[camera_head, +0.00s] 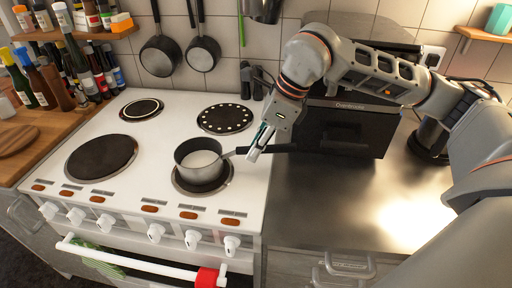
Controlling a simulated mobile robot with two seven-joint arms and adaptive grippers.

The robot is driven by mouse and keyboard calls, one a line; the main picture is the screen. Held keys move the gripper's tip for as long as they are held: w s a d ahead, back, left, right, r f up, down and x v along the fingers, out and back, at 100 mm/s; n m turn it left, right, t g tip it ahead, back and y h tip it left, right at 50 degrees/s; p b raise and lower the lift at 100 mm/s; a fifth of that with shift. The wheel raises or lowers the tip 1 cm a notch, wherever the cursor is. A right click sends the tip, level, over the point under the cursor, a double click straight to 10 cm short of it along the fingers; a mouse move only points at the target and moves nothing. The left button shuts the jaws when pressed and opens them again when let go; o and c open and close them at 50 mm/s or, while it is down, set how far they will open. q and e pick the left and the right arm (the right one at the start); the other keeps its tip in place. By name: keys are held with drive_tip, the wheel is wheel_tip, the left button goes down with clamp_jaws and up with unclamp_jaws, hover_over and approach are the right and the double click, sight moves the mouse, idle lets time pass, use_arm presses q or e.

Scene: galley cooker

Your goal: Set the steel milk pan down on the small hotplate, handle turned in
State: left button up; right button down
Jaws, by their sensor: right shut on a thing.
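The steel milk pan (184,162) is upright over the front right hotplate (203,188), whose dark disc shows around its base. I cannot tell whether the base touches it. The pan has pale contents. Its dark handle (283,148) points right, across the cooker's right edge towards the counter. My right gripper (257,146) is shut on the handle, between the pan and the handle's end. The back left hotplate (142,108) looks the smallest and is bare. My left gripper is not in view.
The front left hotplate (101,157) and the dotted back right hotplate (225,119) are bare. A dark oven (340,128) stands on the steel counter (325,195) at right. Two pans (160,57) hang on the wall. Bottles crowd the left counter.

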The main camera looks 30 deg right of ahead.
drive_tip(key=c, duration=1.9)
unclamp_jaws()
drive_tip(key=shift+f, duration=0.1)
drive_tip(key=v, duration=1.2)
drive_tip(key=shift+p, duration=0.35)
